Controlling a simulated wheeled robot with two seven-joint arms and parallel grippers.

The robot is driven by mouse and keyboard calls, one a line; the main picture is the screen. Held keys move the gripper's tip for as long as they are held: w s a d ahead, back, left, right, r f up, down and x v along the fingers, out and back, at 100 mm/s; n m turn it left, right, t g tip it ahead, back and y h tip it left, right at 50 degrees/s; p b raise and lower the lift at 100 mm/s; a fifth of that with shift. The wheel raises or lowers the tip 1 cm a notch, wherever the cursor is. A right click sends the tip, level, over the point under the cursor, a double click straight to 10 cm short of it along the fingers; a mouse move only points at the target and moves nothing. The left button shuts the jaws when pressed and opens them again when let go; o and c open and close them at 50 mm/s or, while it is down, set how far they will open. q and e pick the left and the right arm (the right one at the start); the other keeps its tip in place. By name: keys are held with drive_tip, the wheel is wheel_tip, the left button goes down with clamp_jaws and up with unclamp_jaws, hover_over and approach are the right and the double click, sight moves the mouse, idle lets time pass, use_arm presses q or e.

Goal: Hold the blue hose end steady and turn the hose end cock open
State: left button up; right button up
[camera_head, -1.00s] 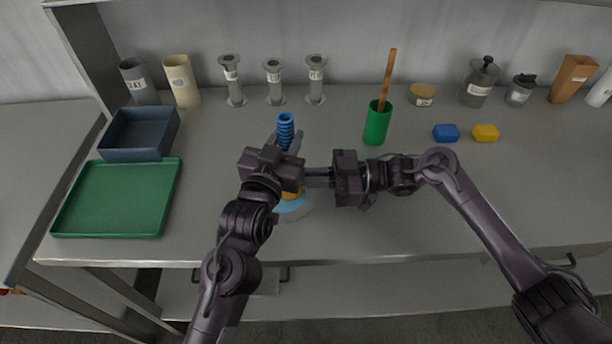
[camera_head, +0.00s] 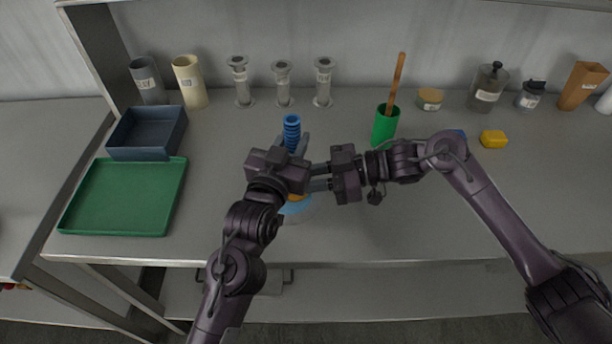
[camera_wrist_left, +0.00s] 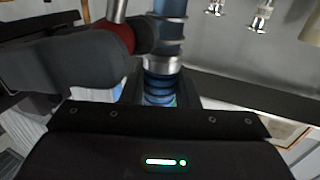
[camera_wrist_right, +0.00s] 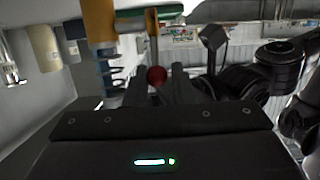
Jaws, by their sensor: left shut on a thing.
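An orange-yellow part (camera_head: 297,196) shows below the left hand, above a pale blue round base (camera_head: 299,209). In the right wrist view, the cock's lever has a red knob (camera_wrist_right: 157,75) beside the orange-yellow body (camera_wrist_right: 98,20). My right gripper (camera_head: 318,178) comes from the right with its fingers apart, the knob in front of their gap. Contact cannot be told.
A green tray (camera_head: 70,214) and a dark blue bin (camera_head: 147,154) are at left. A green cup with a wooden stick (camera_head: 384,126) stands behind my right arm. A yellow block (camera_head: 493,139) lies right. Several jars and metal fittings line the back.

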drive_tip(key=shift+o, duration=0.4)
drive_tip(key=shift+w, duration=0.1)
drive_tip(key=v, duration=1.2)
drive_tip(key=a+r+y, duration=0.3)
drive_tip(key=a+r, duration=0.1)
drive_tip(key=a, duration=0.1)
wheel_tip(320, 180, down, 8)
drive_tip(key=shift+a+r, duration=0.1)
drive_tip(key=shift+a, duration=3.85)
